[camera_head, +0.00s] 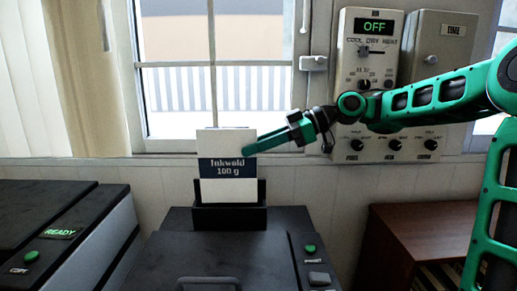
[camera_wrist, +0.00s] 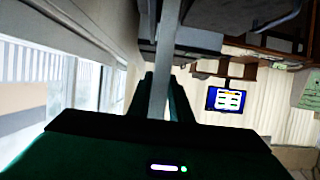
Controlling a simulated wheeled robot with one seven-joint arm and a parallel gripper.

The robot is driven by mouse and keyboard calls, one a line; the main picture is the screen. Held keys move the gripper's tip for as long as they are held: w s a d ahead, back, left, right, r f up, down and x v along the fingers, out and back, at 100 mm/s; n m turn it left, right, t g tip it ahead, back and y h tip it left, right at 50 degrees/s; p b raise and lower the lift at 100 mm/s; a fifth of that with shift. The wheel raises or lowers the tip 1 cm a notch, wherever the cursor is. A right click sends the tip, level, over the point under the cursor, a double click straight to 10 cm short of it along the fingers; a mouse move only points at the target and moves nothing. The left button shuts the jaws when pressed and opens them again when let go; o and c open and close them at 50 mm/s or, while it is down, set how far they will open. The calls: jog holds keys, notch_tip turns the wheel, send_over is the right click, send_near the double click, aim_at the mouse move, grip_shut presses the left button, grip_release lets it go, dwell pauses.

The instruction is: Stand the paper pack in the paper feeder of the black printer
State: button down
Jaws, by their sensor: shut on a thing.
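The paper pack (camera_head: 227,185) is white with a dark blue band reading "Inkwold 100 g". It stands upright at the black paper feeder (camera_head: 230,218) on the back of the black printer (camera_head: 215,250). The feeder's front wall hides the pack's bottom edge, so I cannot tell whether it rests on the feeder floor. My gripper (camera_head: 252,147) comes in from the right and is shut on the pack's right edge. In the wrist view, my gripper (camera_wrist: 160,100) has the pack as a thin grey strip (camera_wrist: 162,75) between its fingers.
A second dark machine (camera_head: 60,215) with a green READY display stands at left. A brown wooden shelf (camera_head: 420,225) is at right. Behind are a window (camera_head: 215,90) and a wall control box (camera_head: 372,60) showing OFF, beside a second grey box (camera_head: 440,45).

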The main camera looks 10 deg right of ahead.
aim_at(255, 172)
jog(key=shift+f, duration=3.55)
jog(key=c, duration=1.5)
grip_release()
jog(key=shift+c, duration=0.2)
jog(key=v, duration=1)
jog(key=shift+d, duration=0.4)
